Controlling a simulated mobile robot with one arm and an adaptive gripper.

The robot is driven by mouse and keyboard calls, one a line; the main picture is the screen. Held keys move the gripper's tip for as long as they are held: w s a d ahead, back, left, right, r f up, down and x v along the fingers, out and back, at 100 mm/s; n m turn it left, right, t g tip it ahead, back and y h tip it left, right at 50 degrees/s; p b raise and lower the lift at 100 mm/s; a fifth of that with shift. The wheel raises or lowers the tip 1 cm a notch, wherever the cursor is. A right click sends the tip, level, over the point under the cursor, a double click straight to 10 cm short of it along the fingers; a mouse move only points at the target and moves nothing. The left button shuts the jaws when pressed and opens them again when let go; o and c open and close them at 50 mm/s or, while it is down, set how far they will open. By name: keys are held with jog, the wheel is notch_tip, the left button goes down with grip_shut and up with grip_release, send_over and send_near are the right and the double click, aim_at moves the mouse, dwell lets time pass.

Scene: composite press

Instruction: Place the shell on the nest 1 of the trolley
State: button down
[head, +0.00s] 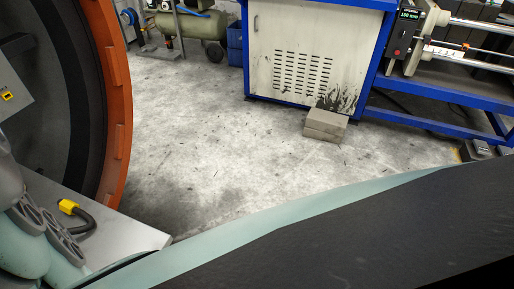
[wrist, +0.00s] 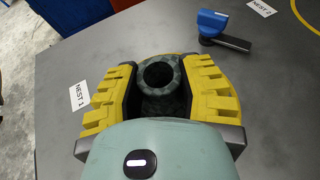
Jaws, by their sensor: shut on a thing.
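In the wrist view, my gripper (wrist: 163,64), with yellow stepped finger pads, is shut around the shell (wrist: 160,101), a dark, mottled hollow cylinder with its round open end facing the camera. The gripper is over the grey trolley top (wrist: 85,58). The NEST 1 label (wrist: 77,95) is just left of the left finger. A yellow curved edge (wrist: 233,68) shows behind the right finger. The fingers and shell hide the surface below, so I cannot tell whether the shell touches it. The head view shows neither gripper nor shell.
A blue-and-black handled piece (wrist: 222,30) stands on the trolley beyond the right finger, near the NEST 2 label (wrist: 262,8) and a yellow arc (wrist: 303,15). In the head view, a blue-framed cabinet (head: 310,55), a grey block (head: 325,125) and an orange-rimmed round structure (head: 117,100) border open floor.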

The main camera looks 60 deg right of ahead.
jog(key=shift+w+f, duration=0.1)
jog(key=shift+f, duration=0.15)
jog(key=shift+f, duration=0.1)
jog(key=c, duration=0.6)
grip_release()
jog(key=shift+f, duration=0.1)
jog(key=shift+d+r, duration=0.35)
jog(key=v, duration=1.1)
jog(key=shift+d+p, duration=0.2)
jog(key=shift+p, duration=0.1)
